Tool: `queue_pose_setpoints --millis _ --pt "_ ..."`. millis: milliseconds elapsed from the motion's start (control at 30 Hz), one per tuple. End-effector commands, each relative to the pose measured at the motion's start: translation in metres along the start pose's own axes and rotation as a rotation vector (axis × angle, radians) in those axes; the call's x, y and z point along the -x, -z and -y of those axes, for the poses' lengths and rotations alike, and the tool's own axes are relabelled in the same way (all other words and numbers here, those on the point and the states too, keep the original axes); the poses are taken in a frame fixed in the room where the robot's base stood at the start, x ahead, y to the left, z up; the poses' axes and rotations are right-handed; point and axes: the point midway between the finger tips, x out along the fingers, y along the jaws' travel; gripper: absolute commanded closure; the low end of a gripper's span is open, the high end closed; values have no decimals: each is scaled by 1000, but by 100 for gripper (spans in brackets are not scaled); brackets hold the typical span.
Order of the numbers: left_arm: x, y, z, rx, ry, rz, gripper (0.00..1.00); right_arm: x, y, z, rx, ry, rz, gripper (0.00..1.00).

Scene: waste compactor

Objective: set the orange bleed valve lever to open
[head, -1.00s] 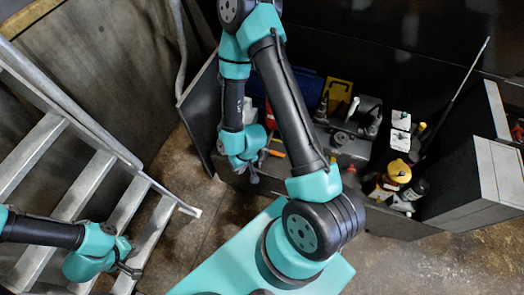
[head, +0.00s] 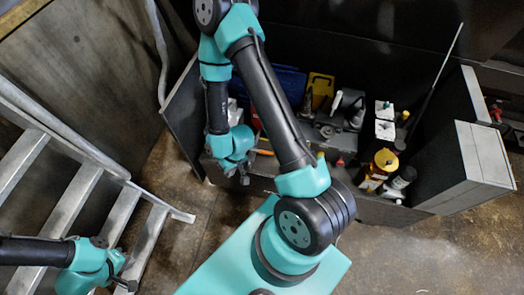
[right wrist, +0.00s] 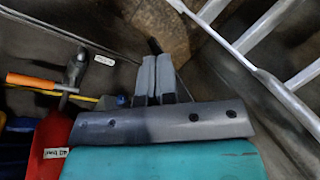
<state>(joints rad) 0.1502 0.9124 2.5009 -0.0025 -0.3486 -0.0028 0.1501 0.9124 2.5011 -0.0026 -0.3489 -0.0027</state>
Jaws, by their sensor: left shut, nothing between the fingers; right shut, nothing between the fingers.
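I cannot pick out a bleed valve lever in either view. My right gripper (head: 244,176) hangs beside the front left part of a dark open bin (head: 183,115) and is shut and empty. In the right wrist view its grey fingers (right wrist: 154,72) are together, pointing at dark brown floor. An orange handle (right wrist: 30,81) in that view belongs to what looks like a hammer, left of the fingers and apart from them. A small orange bit (head: 262,152) shows in the head view inside the bin. My left gripper (head: 128,284) is shut and empty by the metal steps.
Grey metal steps (head: 125,212) stand at the left. The bin holds a yellow-capped bottle (head: 384,160), a yellow item (head: 321,88) and several tools. A grey box (head: 470,168) stands at the right. A red object (right wrist: 55,135) fills the wrist view's lower left. Floor at the lower right is clear.

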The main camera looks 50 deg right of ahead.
Motion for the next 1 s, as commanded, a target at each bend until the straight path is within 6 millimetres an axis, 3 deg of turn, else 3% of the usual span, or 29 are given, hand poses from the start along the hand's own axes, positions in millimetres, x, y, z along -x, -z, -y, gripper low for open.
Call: queue_pose_setpoints --millis 300,467,667,800,1000 --pt "0 0 0 0 0 0 100 0 0 0 0 0 0 100" --pt "0 0 0 0 0 0 100 0 2 -1 9 4 8 86" --pt "0 0 0 0 0 0 100 -1 20 -11 103 27 82 66" --pt "0 0 0 0 0 0 100 5 41 -33 233 24 182 55" --pt "0 0 0 0 0 0 100 28 75 -86 424 -54 343 55"
